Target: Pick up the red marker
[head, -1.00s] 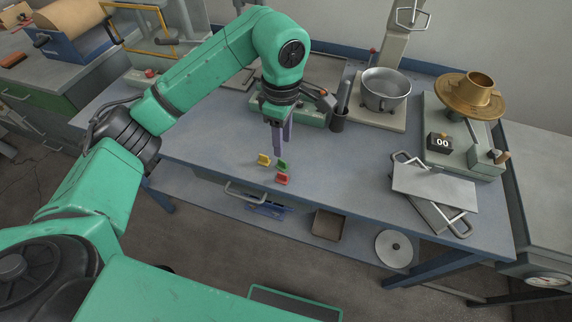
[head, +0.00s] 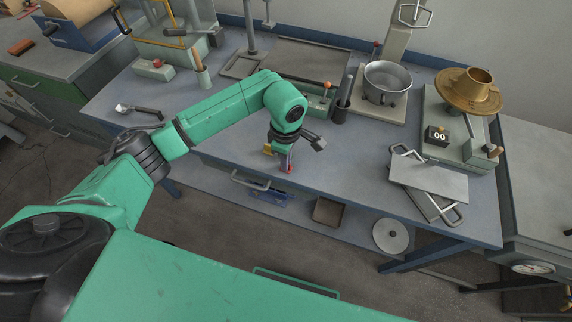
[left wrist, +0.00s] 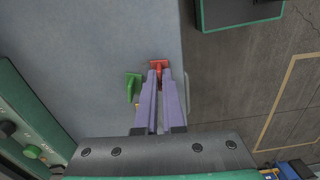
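The red marker (head: 289,169) stands near the front edge of the bench. My left gripper (head: 285,160) is down at it, fingers pointing downward. In the left wrist view the red marker (left wrist: 158,63) shows at and between the tips of the purple fingers (left wrist: 160,75). A narrow gap shows between the fingers; whether they press on the marker I cannot tell. A yellow marker (head: 267,149) shows beside the gripper in the head view. My right gripper is not in view.
The bench (head: 225,147) is clear left of the markers, and its front edge is close. A metal pot (head: 386,82), a flat metal plate (head: 430,182) and a counter block reading 00 (head: 437,136) stand to the right.

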